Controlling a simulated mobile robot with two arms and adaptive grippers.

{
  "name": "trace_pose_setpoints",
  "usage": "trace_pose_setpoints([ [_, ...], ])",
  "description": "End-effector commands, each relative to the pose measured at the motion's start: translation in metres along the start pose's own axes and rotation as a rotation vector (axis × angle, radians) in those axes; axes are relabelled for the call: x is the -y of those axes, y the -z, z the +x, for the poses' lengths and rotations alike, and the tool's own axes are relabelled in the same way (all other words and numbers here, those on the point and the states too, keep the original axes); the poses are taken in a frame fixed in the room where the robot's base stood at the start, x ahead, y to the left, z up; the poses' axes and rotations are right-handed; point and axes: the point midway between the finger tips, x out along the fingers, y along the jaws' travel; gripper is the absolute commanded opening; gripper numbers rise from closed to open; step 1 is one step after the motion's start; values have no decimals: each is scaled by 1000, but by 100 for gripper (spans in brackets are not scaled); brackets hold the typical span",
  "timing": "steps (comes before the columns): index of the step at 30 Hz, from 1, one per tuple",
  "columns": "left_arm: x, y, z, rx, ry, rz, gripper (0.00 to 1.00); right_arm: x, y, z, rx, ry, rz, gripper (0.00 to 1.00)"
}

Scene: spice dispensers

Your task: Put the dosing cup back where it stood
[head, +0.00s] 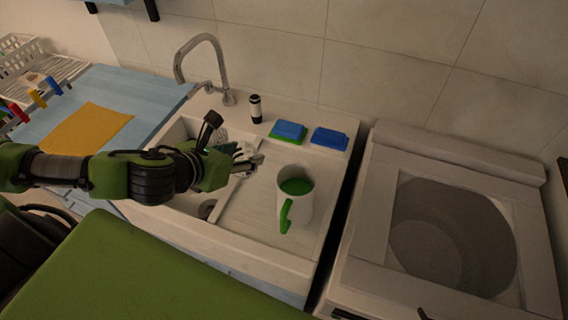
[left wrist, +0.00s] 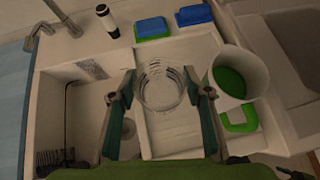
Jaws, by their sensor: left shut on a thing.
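My left gripper (head: 250,163) is over the sink unit, near the edge between basin and drainboard. In the left wrist view its two fingers (left wrist: 162,92) stand on either side of a clear, ribbed, round dosing cup (left wrist: 160,90) and are shut on it. The cup appears to be above the drainboard (left wrist: 165,145); its exact height is hard to tell. In the head view the fingers largely hide the cup. My right gripper is not in view.
A white mug with green inside and handle (head: 304,207) stands right of the gripper on the drainboard. Behind are two sponges (head: 288,131) (head: 329,138) and a black-and-white bottle (head: 256,109). The faucet (head: 222,75) rises behind the basin. A top-loading washer (head: 385,215) stands right.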

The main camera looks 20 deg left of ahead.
Motion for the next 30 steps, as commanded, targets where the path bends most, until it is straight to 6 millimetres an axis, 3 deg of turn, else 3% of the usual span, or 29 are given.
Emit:
trace_pose_setpoints([
  [5,2,6,4,4,15,12,17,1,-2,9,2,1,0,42],
  [13,0,4,28,10,16,12,17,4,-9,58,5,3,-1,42],
  [25,-6,-22,94,5,17,3,17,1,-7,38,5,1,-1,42],
  [30,-8,-9,135,0,16,4,17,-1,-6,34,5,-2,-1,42],
])
